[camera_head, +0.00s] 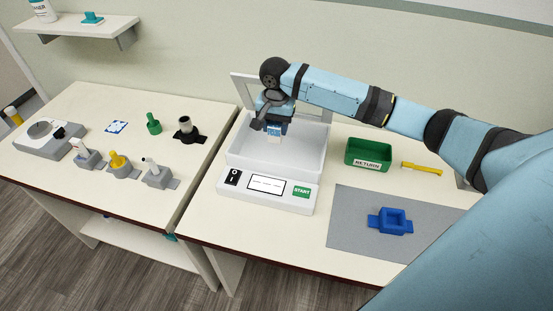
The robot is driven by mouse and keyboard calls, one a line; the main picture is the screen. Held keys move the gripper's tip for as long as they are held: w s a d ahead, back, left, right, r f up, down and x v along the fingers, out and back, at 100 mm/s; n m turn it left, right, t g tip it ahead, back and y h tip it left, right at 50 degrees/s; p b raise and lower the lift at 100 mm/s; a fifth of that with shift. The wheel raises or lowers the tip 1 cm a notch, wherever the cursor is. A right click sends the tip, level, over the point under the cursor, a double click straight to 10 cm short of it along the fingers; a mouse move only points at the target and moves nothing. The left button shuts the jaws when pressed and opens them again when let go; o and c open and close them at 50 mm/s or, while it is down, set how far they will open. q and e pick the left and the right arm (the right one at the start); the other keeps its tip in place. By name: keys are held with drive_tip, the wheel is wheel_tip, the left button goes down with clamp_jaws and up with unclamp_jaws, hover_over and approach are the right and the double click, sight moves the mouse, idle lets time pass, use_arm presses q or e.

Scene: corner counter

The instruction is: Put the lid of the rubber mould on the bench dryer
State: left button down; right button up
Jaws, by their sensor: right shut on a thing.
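The bench dryer (266,187) is a white box with an open top, a front panel and a green START key. Its hinged frame-like cover (240,92) stands raised at the back. A blue rubber mould part (394,222) with side tabs and a square hollow lies on the grey mat (350,222). I cannot identify a separate mould lid. My left gripper is out of view.
A green RETURN bin (368,153) and a yellow tool (422,168) lie right of the dryer. The left counter holds several small fixtures, including a yellow-topped one (120,163), and a dark cup (188,131). A wall shelf (75,27) hangs at upper left.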

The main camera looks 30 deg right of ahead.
wheel_tip(320, 180, down, 10)
drive_tip(key=shift+f, duration=0.1)
wheel_tip(320, 180, down, 4)
drive_tip(key=shift+w+r, duration=0.1)
drive_tip(key=shift+r, duration=0.05)
drive_tip(key=shift+p, duration=0.3)
drive_tip(key=o, duration=1)
